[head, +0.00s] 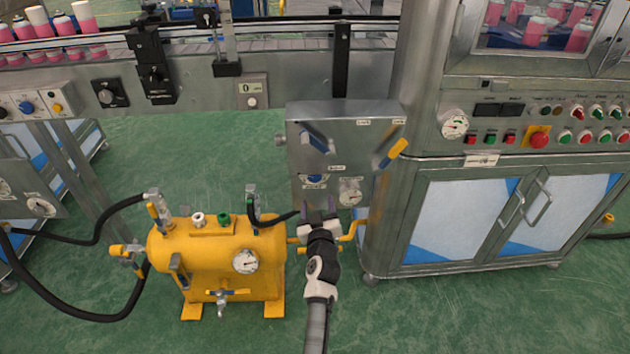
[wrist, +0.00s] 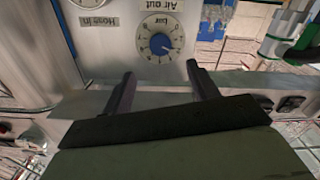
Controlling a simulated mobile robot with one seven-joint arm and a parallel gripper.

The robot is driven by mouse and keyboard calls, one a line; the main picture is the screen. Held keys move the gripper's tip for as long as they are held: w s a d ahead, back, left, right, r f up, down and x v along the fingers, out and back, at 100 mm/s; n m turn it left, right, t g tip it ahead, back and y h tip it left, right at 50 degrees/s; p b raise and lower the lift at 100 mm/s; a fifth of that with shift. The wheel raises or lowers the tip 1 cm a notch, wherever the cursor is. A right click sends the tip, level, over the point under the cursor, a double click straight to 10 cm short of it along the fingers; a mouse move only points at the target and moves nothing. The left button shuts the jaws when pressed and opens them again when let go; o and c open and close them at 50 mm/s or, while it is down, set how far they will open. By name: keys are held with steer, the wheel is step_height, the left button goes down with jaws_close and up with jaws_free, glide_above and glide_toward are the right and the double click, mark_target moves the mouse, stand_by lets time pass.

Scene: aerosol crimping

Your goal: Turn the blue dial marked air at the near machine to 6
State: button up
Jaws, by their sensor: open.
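The blue dial (head: 314,179) sits low on the front of a grey metal box (head: 338,130) in the head view, partly hidden by my gripper. In the wrist view the dial (wrist: 160,44) appears upside down, on a white scale marked "bar" under an "Air out" label. Its setting is too small to read for sure. My gripper (head: 318,208) is just below the dial in the head view. In the wrist view its two fingers (wrist: 160,70) are spread and empty, pointing toward the dial and apart from it.
A round gauge (head: 350,192) sits right of the dial. A yellow lever (head: 392,152) is on the box's right side. A yellow tank (head: 215,260) with black hoses stands at left. A steel cabinet (head: 440,225) stands at right. Green floor (head: 420,315) lies open in front.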

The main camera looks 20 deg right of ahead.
mark_target(315, 178)
steer(key=b+x, duration=0.1)
steer(key=x, duration=0.9)
steer(key=shift+w, duration=0.2)
steer(key=c, duration=1)
